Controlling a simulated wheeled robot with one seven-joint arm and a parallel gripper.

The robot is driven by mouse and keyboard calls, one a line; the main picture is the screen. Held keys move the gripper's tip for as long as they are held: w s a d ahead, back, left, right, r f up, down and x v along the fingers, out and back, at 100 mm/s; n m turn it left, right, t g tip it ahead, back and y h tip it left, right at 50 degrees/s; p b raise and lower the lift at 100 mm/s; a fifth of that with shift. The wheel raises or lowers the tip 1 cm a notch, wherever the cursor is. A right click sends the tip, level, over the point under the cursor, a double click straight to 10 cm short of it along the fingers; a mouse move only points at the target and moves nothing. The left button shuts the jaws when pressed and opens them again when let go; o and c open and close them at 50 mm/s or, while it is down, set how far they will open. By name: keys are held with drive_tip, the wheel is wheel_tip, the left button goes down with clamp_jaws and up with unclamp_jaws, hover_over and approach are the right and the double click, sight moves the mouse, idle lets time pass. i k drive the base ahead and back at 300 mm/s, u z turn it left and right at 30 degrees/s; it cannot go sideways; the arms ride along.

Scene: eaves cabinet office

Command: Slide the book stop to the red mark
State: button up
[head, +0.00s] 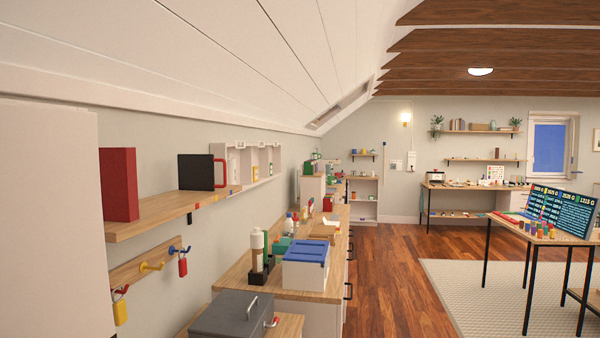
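A wooden wall shelf (150,224) is at the left in the head view. A tall red book-like block (119,184) stands upright at its left end. A dark upright plate (195,172), which looks like the book stop, stands farther along the shelf, apart from the red block. A red loop (221,172) shows at the plate's right edge. A small reddish spot (197,206) shows on the shelf's front edge below the plate; it is too small to tell if it is the red mark. My gripper is not in view.
Below the shelf, a hook rail (140,270) holds a red and a yellow padlock. A grey box (235,315) and a blue-lidded box (306,263) stand on low furniture along the wall. The sloping ceiling (200,60) hangs over the shelf. The wooden floor (385,290) is clear.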

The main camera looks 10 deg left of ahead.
sight(196, 171)
drive_tip(key=z, duration=0.3)
drive_tip(key=i, duration=3.1)
drive_tip(key=u, duration=3.1)
